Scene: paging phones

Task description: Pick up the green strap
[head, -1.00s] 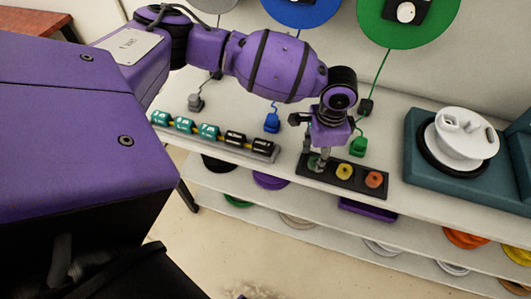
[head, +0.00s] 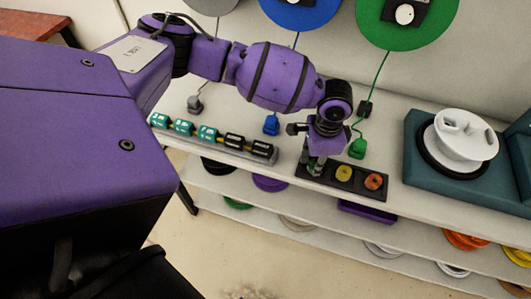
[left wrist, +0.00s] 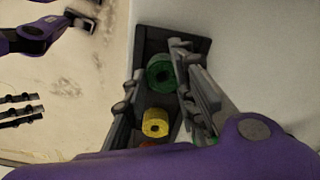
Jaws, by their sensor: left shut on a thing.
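The green strap (left wrist: 160,76) is a small rolled green coil at one end of a black tray. In the left wrist view it sits between the two fingers of my left gripper (left wrist: 155,84), which is shut on it. In the head view my left gripper (head: 315,165) points down at the left end of the tray and hides the green strap. I cannot tell whether the coil is clear of the tray floor.
The black tray (head: 325,180) also holds a yellow coil (head: 344,173) and an orange coil (head: 373,181), close beside my gripper. A row of labelled cylinders (head: 208,133) lies to the left. A white telephone-like device (head: 466,135) on a teal base stands to the right.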

